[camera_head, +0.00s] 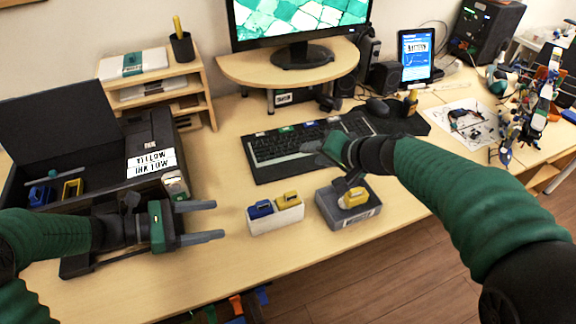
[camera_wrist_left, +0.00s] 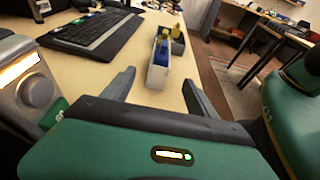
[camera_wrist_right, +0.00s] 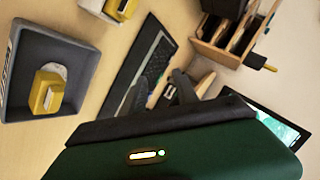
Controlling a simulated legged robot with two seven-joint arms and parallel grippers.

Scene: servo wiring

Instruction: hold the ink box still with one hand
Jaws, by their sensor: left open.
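A white box (camera_head: 277,222) holding a blue cartridge (camera_head: 260,209) and a yellow cartridge (camera_head: 288,200) stands on the desk. A grey open box (camera_head: 335,219) with one yellow cartridge (camera_head: 354,197) stands just right of it. I cannot tell which is the ink box. My left gripper (camera_head: 219,221) is open and empty, left of the white box, its fingers pointing towards it. In the left wrist view the white box (camera_wrist_left: 158,77) shows beyond and between the fingertips, apart from them. My right gripper (camera_head: 317,152) hangs over the keyboard, fingers apart and empty.
A black printer (camera_head: 152,130) with its lid up stands at the left, with cartridges inside. The keyboard (camera_head: 280,152) lies behind the boxes. A monitor stand (camera_head: 240,70) is at the back. The desk in front of the white box is clear up to its edge.

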